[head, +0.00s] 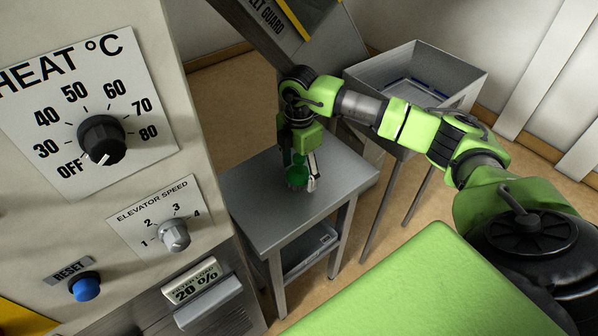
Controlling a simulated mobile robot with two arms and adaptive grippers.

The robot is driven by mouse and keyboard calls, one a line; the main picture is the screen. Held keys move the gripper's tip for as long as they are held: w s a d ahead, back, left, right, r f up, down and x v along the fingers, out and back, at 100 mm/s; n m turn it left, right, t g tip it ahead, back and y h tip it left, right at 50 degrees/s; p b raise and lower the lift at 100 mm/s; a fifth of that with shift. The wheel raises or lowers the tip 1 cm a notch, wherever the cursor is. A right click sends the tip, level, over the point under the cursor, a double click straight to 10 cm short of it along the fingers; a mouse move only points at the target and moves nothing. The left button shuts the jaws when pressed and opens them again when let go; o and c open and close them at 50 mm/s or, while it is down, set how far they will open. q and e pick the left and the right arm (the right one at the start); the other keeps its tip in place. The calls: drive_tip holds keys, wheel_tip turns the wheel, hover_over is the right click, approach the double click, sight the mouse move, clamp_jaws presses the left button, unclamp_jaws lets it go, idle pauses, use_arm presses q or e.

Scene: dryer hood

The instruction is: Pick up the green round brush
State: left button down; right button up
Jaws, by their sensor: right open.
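The green round brush (297,174) stands on the small grey metal table (250,193), near the middle of its top. My right gripper (302,180) points down at the brush from above, with its arm coming in from the right. The gripper is open, and a pale fingertip shows just right of the brush. The gripper partly hides the brush, and I cannot tell whether the fingers touch it. My left gripper is not in the view.
The control panel with its heat knob (102,140), elevator speed knob (174,234) and blue reset button (86,286) rises left of the table. A metal bin on legs (455,82) stands behind right. The rest of the tabletop looks clear.

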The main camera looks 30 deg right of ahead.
drive_tip(key=c, duration=1.3)
drive_tip(key=shift+c, duration=0.2)
drive_tip(key=shift+r, duration=0.1)
drive_tip(key=shift+r+b, duration=0.3)
drive_tip(key=shift+r, duration=0.25)
drive_tip(key=s+a+r+b, duration=0.2)
drive_tip(key=s+a+r, duration=0.4)
drive_tip(key=s+r, duration=0.6)
drive_tip(key=shift+s+a, duration=0.25)
drive_tip(key=shift+a, duration=0.1)
drive_tip(key=o, duration=0.7)
drive_tip(key=shift+f, duration=0.1)
drive_tip(key=c, duration=0.4)
